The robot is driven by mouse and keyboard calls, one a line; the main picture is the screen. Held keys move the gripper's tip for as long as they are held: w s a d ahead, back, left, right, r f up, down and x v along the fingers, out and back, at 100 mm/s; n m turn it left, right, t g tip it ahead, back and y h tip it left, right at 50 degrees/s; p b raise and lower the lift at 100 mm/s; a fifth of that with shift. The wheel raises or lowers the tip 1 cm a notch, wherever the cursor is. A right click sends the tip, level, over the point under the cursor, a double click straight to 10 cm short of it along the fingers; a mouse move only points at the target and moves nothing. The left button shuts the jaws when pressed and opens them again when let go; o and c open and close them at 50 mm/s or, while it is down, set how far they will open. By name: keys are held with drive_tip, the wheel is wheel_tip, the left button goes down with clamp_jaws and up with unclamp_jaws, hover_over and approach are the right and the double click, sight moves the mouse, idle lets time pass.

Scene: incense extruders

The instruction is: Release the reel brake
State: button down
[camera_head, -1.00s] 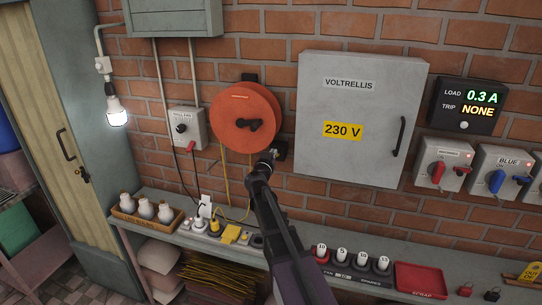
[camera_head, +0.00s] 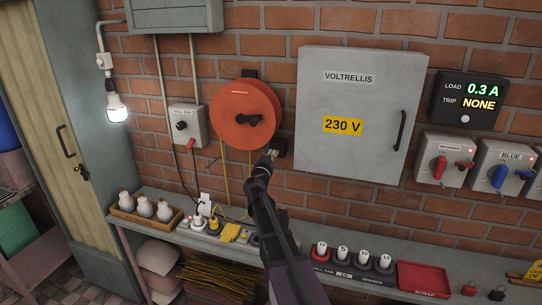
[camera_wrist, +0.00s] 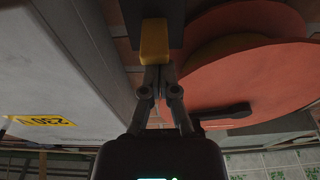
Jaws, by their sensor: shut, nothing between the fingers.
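The orange reel (camera_head: 245,115) with a black crank hangs on the brick wall, left of the grey cabinet. A small dark box (camera_head: 280,147) sits at the reel's lower right. The reel also fills the right of the wrist view (camera_wrist: 250,75). There a yellow block (camera_wrist: 155,42) on a dark mount shows right at my fingertips; it looks like the brake lever, with no readable label. My gripper (camera_head: 268,156) is shut and empty, its tips (camera_wrist: 154,68) at or against the block's near end. I cannot tell whether they touch. My gripper partly hides the dark box in the head view.
The Voltrellis cabinet (camera_head: 361,115) stands out from the wall close on the right. A grey wall switch (camera_head: 187,125) is left of the reel. A shelf (camera_head: 290,240) below carries sockets, bulbs and a red scrap tray (camera_head: 423,279). The display (camera_head: 466,102) reads 0.3 A, trip NONE.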

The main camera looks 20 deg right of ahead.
drive_tip(key=shift+d+f+b, duration=0.1)
drive_tip(key=shift+f+b, duration=0.25)
drive_tip(key=shift+f, duration=0.3)
drive_tip(key=shift+s+f, duration=0.1)
drive_tip(key=s+a+f+b, duration=0.4)
drive_tip(key=s+f+b, duration=0.1)
drive_tip(key=f+b, duration=0.1)
drive_tip(key=shift+s+a+f+b, duration=0.25)
drive_tip(key=shift+f+b, duration=0.15)
drive_tip(key=shift+b, duration=0.1)
idle(0.5)
